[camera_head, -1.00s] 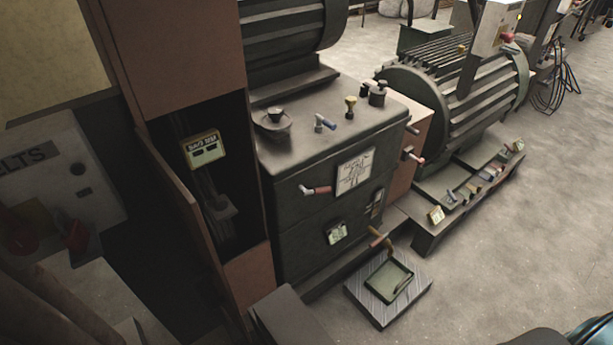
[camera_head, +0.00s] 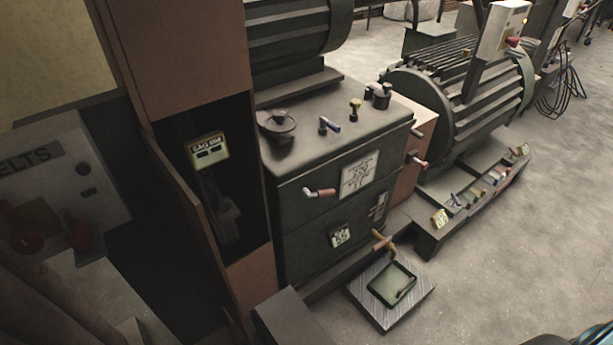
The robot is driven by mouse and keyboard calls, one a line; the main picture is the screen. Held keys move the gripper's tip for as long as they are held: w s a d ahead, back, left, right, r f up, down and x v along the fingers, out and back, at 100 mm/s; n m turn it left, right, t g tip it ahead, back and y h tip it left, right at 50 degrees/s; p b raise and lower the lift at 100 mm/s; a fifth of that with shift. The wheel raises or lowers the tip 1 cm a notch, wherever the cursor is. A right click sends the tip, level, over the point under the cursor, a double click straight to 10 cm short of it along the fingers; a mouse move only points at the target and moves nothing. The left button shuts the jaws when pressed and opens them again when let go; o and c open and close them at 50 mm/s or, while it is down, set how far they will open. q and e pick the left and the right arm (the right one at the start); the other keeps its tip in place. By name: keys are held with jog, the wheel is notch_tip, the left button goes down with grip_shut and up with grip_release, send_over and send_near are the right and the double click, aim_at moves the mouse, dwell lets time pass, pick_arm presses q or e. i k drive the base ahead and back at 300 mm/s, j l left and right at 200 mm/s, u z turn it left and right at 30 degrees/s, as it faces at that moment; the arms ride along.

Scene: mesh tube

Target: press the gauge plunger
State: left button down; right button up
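A dark green machine cabinet (camera_head: 300,240) stands in the middle. I cannot tell which of these, if any, is the gauge plunger. A cream label (camera_head: 209,150) with partly readable lettering hangs inside the open tall cabinet at left. Neither of my grippers is in view.
An open brown door (camera_head: 182,205) stands left of the machine. A tray (camera_head: 391,284) on a ribbed plate lies on the floor in front. A finned motor (camera_head: 470,90) and a low rack (camera_head: 465,205) stand at right. Bare floor (camera_head: 535,240) is clear at the right.

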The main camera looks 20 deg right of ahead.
aim_at(223, 205)
jog(key=l+z, duration=0.35)
jog(key=l, duration=0.9)
jog(key=i, duration=0.05)
